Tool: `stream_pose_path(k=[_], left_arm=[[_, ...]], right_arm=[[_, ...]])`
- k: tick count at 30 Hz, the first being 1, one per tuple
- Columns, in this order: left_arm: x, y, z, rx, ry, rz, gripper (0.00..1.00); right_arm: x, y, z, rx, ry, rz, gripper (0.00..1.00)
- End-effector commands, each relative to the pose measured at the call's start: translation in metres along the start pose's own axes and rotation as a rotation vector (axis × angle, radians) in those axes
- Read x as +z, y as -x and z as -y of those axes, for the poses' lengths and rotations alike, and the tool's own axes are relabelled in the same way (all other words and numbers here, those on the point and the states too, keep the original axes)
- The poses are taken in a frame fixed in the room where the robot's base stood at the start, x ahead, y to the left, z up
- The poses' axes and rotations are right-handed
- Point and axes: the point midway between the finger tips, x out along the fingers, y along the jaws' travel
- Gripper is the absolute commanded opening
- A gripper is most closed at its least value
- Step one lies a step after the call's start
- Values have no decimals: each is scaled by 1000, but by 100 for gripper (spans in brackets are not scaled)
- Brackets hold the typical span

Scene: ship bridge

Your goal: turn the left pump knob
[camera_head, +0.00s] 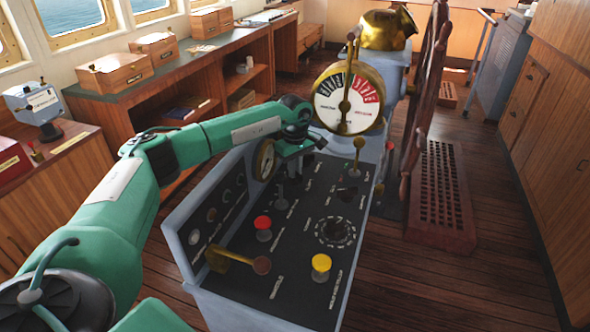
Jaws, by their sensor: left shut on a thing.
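My left gripper (291,168) points down at the back left of the dark console panel (290,240). It is shut on a small knob there, which I take to be the left pump knob. The gripper and wrist hide most of this knob, so its angle cannot be made out. Another small dark knob (347,193) stands to the right on the panel. My right gripper is not in view.
The panel also bears a red button (263,223), a yellow button (321,262), a brass lever (235,256) and a round dial (335,232). A brass telegraph (348,98) rises behind my gripper, with the ship's wheel (425,90) beyond.

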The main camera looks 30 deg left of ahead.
Motion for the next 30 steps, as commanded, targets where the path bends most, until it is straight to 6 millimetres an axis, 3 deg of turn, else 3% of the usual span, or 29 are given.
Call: stream_pose_path(k=[8,9,12,23,30], left_arm=[[0,1,-1,3,-2,0,0],[0,1,-1,3,-2,0,20],[0,1,-1,2,-2,0,34],[0,6,-1,2,-1,-1,34],[0,50,-1,6,-1,-2,34]], right_arm=[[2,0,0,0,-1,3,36],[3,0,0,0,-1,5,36],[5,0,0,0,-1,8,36],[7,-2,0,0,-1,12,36],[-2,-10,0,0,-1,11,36]])
